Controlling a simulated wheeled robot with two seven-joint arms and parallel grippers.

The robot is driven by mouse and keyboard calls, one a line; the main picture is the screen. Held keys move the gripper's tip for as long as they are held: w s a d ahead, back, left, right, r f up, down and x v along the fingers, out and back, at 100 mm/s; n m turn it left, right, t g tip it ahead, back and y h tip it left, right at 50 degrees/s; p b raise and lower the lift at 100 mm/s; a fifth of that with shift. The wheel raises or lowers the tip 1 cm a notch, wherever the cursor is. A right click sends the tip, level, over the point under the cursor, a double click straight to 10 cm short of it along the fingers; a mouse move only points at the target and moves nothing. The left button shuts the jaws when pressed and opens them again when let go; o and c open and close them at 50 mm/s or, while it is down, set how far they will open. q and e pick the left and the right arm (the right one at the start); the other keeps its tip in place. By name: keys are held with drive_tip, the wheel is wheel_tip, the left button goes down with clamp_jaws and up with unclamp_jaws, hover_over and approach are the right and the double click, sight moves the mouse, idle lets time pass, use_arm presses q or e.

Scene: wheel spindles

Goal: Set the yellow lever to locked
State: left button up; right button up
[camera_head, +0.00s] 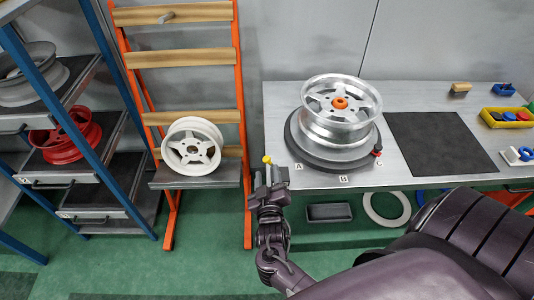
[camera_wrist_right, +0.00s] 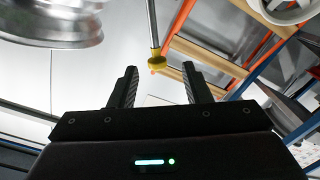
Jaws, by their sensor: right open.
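The yellow lever's round knob (camera_head: 267,159) shows in the head view at the left front edge of the metal table, near the label A. My right gripper (camera_head: 272,176) is right at it and hides most of the lever. In the right wrist view the yellow knob (camera_wrist_right: 156,62) sits at the end of a thin metal rod. There my right gripper (camera_wrist_right: 160,82) is open, with the knob around the gap between its fingertips and no clear contact. Which position the lever is in cannot be told. My left gripper is not in view.
A silver wheel (camera_head: 340,108) with an orange hub cap stands on a black round base (camera_head: 308,153) near labels A, B and C. A red knob (camera_head: 377,152) is at C. A black mat (camera_head: 440,142) lies right. An orange rack with a white wheel (camera_head: 192,147) stands left.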

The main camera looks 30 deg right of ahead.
sight(266, 157)
drive_tip(key=shift+w+d+r+h, duration=0.15)
drive_tip(key=shift+w+r+h, duration=0.15)
drive_tip(key=shift+r, duration=0.1)
drive_tip(key=p+x, duration=0.1)
drive_tip(key=x, duration=0.5)
drive_tip(key=shift+w+d+p, duration=0.25)
drive_tip(key=shift+w+p, duration=0.05)
drive_tip(key=shift+w, duration=0.2)
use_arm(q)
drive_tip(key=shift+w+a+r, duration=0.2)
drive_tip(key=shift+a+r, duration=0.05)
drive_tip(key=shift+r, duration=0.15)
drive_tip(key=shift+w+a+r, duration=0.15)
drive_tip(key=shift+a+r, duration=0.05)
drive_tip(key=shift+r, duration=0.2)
use_arm(e)
clamp_jaws()
